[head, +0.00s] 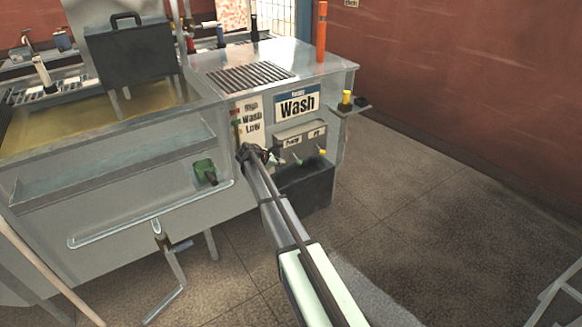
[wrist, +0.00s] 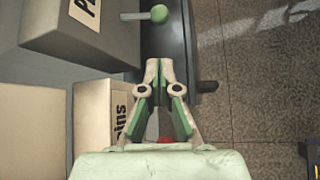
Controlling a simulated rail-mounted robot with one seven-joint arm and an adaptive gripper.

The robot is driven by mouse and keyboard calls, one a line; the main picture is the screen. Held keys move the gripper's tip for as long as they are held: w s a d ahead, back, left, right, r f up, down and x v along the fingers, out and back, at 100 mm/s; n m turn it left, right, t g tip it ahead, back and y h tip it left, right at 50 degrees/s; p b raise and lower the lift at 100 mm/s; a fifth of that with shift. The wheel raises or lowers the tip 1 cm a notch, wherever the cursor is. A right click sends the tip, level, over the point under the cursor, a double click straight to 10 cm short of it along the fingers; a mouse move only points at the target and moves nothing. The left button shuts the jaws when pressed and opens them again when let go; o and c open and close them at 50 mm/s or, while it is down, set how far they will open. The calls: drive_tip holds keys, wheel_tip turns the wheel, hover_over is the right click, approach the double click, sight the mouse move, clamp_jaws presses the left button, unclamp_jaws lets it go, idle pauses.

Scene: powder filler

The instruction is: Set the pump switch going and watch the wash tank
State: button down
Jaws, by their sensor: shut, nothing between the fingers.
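A grey switch box (head: 301,130) is on the front of the wash machine, under the blue and white Wash sign. A green-knobbed lever (head: 298,161) sticks out of it; in the wrist view the green knob (wrist: 159,13) is by a label starting with "P", the rest cut off. My gripper (head: 247,150) is shut and empty, left of this lever and apart from it. In the wrist view its fingertips (wrist: 160,66) point towards the box, below the knob. The wash tank (head: 20,135) holds yellowish liquid at the left. A level gauge (head: 237,122) stands beside High, Wash, Low labels.
A label ending in "ains" (wrist: 120,118) and a partly hidden red part (wrist: 165,140) are close to my gripper. A yellow-knobbed lever (head: 322,152) is further right. A dark box (head: 305,188) juts out below the switches.

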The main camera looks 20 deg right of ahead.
idle(0.3)
drive_tip(key=shift+f, duration=0.1)
drive_tip(key=p+x, duration=0.1)
drive_tip(key=x, duration=0.9)
drive_tip(key=shift+a, duration=0.15)
drive_tip(key=shift+r+p, duration=0.25)
drive_tip(key=shift+p, duration=0.25)
drive_tip(key=shift+s+n+g, duration=0.1)
drive_tip(key=shift+n+g, duration=0.2)
